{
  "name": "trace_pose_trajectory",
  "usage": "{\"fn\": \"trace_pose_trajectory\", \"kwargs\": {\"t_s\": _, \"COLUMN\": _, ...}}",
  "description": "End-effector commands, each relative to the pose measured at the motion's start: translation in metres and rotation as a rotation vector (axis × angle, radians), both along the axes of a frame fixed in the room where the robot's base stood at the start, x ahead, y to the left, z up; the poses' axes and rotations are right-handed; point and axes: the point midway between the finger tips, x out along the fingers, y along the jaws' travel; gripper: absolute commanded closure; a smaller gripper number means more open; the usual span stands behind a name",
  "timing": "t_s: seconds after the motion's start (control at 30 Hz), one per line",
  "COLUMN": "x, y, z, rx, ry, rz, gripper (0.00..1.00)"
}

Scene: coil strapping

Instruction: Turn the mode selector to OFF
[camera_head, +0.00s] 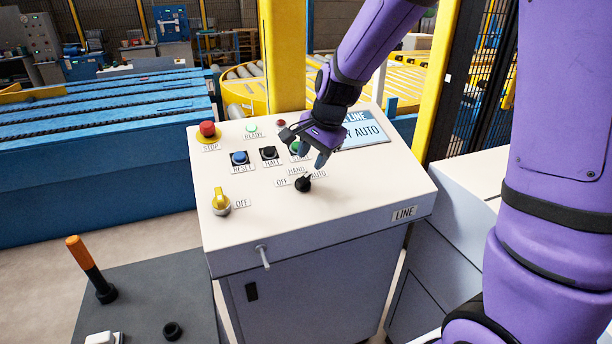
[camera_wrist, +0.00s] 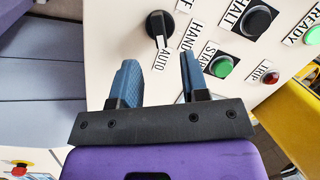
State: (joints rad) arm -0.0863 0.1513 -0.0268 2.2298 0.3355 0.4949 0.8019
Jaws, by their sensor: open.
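The mode selector (camera_head: 303,184) is a small black knob on the sloped white console top, with OFF, HAND and AUTO labels around it. In the wrist view the selector (camera_wrist: 157,24) has a white pointer mark on the side toward the AUTO label (camera_wrist: 160,54). My gripper (camera_head: 304,148) is open and empty above the console, beyond the selector. In the wrist view the gripper (camera_wrist: 159,62) has its two blue fingers apart, with the selector ahead of the gap between them.
A green START button (camera_wrist: 222,67) and a black HALT button (camera_head: 269,152) sit near my fingers. A red STOP button (camera_head: 207,129), a blue RESET button (camera_head: 239,158) and a yellow rotary switch (camera_head: 221,201) are to the left.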

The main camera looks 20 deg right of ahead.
Motion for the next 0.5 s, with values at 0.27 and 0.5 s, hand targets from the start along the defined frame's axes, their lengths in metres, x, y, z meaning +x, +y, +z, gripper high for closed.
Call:
{"fn": "trace_pose_trajectory", "kwargs": {"t_s": 0.27, "x": 0.012, "y": 0.008, "z": -0.046, "rx": -0.001, "ry": 0.003, "rz": -0.001, "gripper": 0.58}}
{"fn": "trace_pose_trajectory", "kwargs": {"t_s": 0.5, "x": 0.018, "y": 0.011, "z": -0.063, "rx": -0.001, "ry": 0.002, "rz": 0.001, "gripper": 0.58}}
